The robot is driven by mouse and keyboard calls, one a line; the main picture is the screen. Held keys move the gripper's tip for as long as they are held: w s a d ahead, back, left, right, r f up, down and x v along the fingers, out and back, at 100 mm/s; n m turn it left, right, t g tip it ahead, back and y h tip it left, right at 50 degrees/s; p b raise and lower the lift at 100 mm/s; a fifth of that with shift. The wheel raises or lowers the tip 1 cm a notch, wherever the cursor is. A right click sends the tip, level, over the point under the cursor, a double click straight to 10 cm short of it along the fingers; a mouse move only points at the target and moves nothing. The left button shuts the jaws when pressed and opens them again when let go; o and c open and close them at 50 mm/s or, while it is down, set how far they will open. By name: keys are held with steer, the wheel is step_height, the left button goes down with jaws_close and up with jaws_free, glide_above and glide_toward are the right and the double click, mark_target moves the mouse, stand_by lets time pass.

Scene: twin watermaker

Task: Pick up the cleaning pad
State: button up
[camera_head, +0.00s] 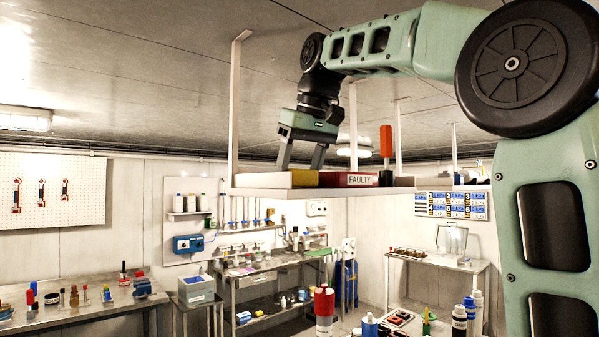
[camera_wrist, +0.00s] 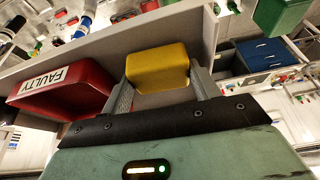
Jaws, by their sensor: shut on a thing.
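The cleaning pad appears to be the yellow block (camera_wrist: 157,66) in the wrist view, held between the two fingers of my gripper (camera_wrist: 160,85). In the head view, my gripper (camera_head: 299,168) reaches down to the hanging white shelf (camera_head: 330,193). Its fingers straddle the yellow block (camera_head: 305,179), and their tips are partly hidden behind things on the shelf. The gripper is shut on the block. I cannot tell whether the block touches the shelf or is slightly raised.
A red tray labelled FAULTY (camera_head: 345,180) sits close to the right of the yellow block. A red-handled tool (camera_head: 386,150) stands beyond it. White posts (camera_head: 235,105) hang the shelf from the ceiling. Workbenches with bottles stand below.

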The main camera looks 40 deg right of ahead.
steer(key=shift+r, duration=1.3)
steer(key=shift+s+r+b, duration=0.1)
steer(key=shift+r+b, duration=0.2)
steer(key=shift+b, duration=0.2)
steer(key=s+b, duration=0.7)
steer(key=s, duration=1)
steer(key=shift+s+a, duration=0.25)
steer(key=shift+s, duration=0.15)
steer(key=shift+o, duration=0.3)
